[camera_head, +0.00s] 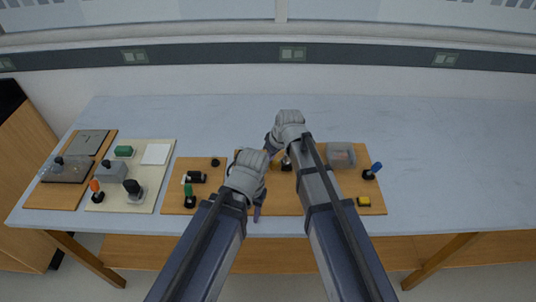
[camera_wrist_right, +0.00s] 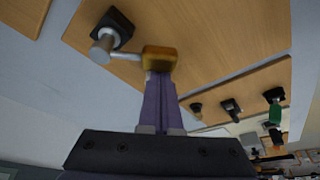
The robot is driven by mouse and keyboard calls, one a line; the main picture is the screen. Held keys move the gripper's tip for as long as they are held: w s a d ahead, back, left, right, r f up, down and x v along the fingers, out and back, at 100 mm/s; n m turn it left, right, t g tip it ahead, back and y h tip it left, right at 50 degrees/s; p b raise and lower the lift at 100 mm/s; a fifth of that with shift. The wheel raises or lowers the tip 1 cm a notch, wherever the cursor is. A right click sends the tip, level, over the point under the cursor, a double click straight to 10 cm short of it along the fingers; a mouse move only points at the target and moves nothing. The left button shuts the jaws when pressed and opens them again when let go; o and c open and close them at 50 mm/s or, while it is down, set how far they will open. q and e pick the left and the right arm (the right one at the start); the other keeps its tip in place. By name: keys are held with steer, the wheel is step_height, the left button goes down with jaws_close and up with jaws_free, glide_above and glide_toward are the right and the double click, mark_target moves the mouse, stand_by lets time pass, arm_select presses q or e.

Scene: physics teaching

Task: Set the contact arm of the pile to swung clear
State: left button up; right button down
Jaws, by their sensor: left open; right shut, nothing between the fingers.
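The contact arm is a brass-coloured block (camera_wrist_right: 160,58) on a thin metal rod, joined to a metal post on a black base (camera_wrist_right: 119,22) in the right wrist view. My right gripper (camera_wrist_right: 159,76) is shut and empty, its purple fingertips right at the block; I cannot tell whether they touch. In the head view the arm's fittings (camera_head: 286,164) are partly hidden by my right forearm, and the right gripper (camera_head: 270,142) is mostly hidden by its hand. My left gripper (camera_head: 259,208) is open over the left part of the same wooden board (camera_head: 287,205).
To the left are a board with a green-handled piece (camera_head: 189,195), a cream board (camera_head: 140,200) and another wooden board (camera_head: 55,195). The table's (camera_head: 440,170) right side is clear.

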steer(key=shift+s+d, duration=0.25)
steer(key=shift+s, duration=0.1)
steer(key=shift+w, duration=0.15)
steer(key=shift+w+d, duration=0.2)
steer(key=shift+w, duration=0.5)
